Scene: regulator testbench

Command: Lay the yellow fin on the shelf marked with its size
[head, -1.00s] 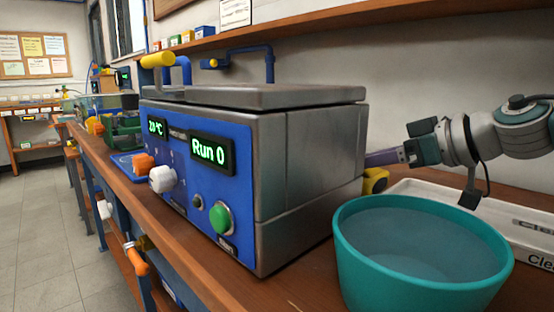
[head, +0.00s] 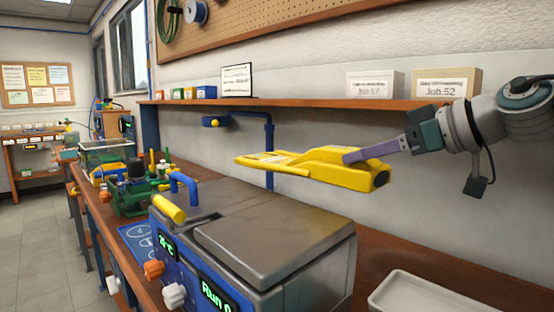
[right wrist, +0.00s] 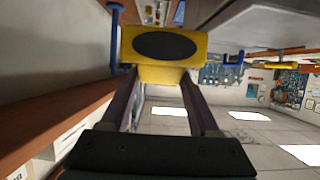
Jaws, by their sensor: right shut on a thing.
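The yellow fin (head: 310,166) is long and flat, with a thicker end bearing a dark oval. It is in the air, in front of the wall, below the wall shelf (head: 310,103) and above the steel-lidded bath unit (head: 275,235). My right gripper (head: 350,156) is shut on its thick end. No size mark is readable on the fin or shelf. My left gripper is not in view.
The shelf bears a box marked Job 57 (head: 374,85), a box marked Job 52 (head: 446,84), a framed card (head: 237,80) and small coloured boxes (head: 193,92). Bare shelf lies between card and boxes. A blue pipe (head: 268,150) runs below. A white tray (head: 430,295) is at lower right.

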